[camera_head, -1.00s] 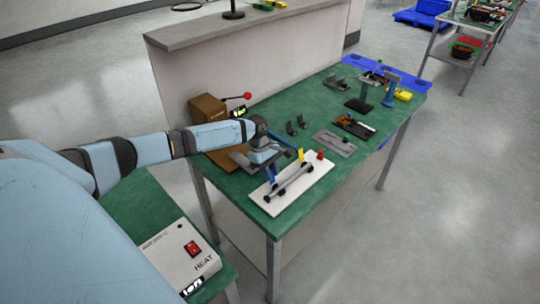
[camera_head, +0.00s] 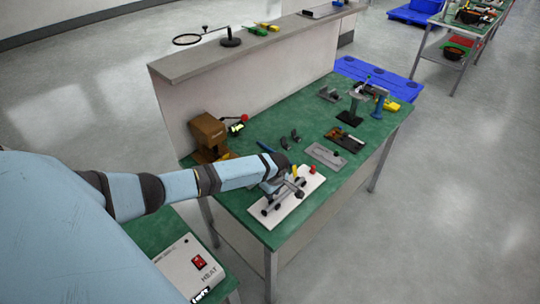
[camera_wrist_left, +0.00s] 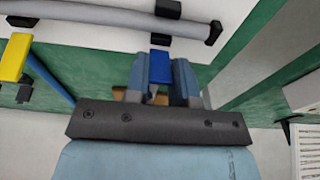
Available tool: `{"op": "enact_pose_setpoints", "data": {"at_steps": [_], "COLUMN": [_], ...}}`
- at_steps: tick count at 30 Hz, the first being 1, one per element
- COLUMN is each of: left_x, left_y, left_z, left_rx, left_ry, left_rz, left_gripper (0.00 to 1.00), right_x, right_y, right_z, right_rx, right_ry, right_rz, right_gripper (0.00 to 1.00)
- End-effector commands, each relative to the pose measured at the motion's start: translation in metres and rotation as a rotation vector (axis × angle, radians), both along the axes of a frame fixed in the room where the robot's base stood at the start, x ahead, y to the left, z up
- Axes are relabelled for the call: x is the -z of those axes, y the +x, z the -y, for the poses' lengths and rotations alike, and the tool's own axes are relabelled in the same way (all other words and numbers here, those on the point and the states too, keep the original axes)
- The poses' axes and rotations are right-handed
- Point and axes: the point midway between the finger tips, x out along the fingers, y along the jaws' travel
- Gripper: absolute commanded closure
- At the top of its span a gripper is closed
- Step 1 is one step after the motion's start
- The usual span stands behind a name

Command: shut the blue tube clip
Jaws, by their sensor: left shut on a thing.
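The white board (camera_head: 262,213) lies on the green bench with a grey tube (camera_head: 297,189) held along it. The tube crosses the top of the left wrist view (camera_wrist_left: 100,16). The blue clip (camera_wrist_left: 159,67) shows there between the two fingers of my left gripper (camera_wrist_left: 161,82), close beside the tube and a black holder (camera_wrist_left: 168,8). The gripper is shut on the clip. In the head view my left gripper (camera_head: 271,186) hides the blue clip, so I cannot tell how far it is closed. A yellow clip (camera_head: 295,170) and a red clip (camera_head: 312,169) stand upright on the board.
A brown press (camera_head: 208,134) stands at the bench's back left. A grey plate (camera_head: 326,155) and a dark tray (camera_head: 344,140) lie right of the board. A heater box (camera_head: 188,265) sits on the lower left table. A raised shelf (camera_head: 255,46) runs behind.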

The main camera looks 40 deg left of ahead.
Motion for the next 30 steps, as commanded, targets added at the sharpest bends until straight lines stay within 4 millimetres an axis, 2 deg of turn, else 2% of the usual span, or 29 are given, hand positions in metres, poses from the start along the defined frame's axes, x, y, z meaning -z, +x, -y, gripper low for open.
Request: {"op": "enact_pose_setpoints", "data": {"at_steps": [8, 21, 22, 25, 30], "left_x": [0.0014, 0.0016, 0.0016, 0.0016, 0.0014], "left_y": [-0.0006, -0.0009, -0.0009, -0.0008, -0.0006], "left_z": [0.0039, 0.0041, 0.0041, 0.0041, 0.0041], "left_rx": [0.000, 0.000, 0.000, 0.000, 0.000], "left_ry": [0.078, 0.089, 0.089, 0.089, 0.089], "left_rz": [0.006, 0.007, 0.007, 0.007, 0.008], "left_gripper": [1.00, 1.00, 0.74, 0.52, 0.51], "right_x": [-0.0019, -0.0080, -0.0078, -0.0067, -0.0038], "right_y": [0.0034, 0.0059, 0.0058, 0.0052, 0.0035], "right_z": [-0.0018, -0.0036, -0.0035, -0.0033, -0.0028], "right_rx": [0.001, -0.007, -0.008, -0.008, -0.007], "right_ry": [0.004, 0.005, 0.005, 0.004, 0.002], "right_rz": [0.006, 0.019, 0.018, 0.016, 0.010], "right_gripper": [0.56, 0.56, 0.56, 0.56, 0.56]}}
